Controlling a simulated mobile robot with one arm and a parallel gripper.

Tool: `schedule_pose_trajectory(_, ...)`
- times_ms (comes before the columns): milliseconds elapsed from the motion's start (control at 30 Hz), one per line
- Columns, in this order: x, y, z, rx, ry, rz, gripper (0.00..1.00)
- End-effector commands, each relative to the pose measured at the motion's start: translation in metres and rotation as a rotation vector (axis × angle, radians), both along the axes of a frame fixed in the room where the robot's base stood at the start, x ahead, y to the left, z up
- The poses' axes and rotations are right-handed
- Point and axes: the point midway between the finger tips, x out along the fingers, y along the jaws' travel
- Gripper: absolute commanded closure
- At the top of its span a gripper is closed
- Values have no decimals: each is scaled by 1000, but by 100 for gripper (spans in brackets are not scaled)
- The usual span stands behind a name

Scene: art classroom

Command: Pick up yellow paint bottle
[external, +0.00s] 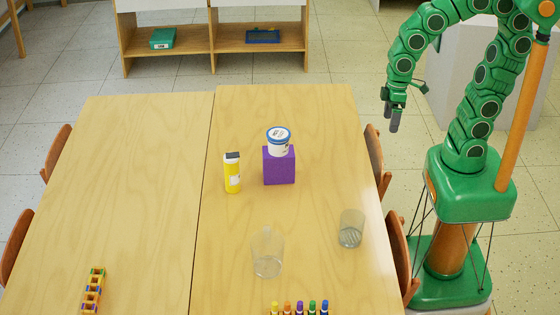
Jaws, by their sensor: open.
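The yellow paint bottle (232,174) stands upright on the wooden table, with a dark cap and a pale label. It is just left of a purple block and apart from it. My gripper (394,122) hangs pointing down beyond the table's right edge, well to the right of the bottle. It is open and touches nothing; its fingers look small and close together from this angle.
A white tub (279,142) with a blue-rimmed lid sits on the purple block (279,167). Clear glasses stand nearer (267,257) and at right (351,230). Several coloured bottles (300,308) line the front edge. Chairs flank the table (130,180); its left half is mostly bare.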

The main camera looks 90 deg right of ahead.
Motion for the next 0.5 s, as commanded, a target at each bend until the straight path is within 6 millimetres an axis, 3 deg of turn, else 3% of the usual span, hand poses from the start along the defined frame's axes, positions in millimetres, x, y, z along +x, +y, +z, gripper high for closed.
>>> schedule_pose_trajectory(500, 147, 34, -33, 66, -253, -71, 14)
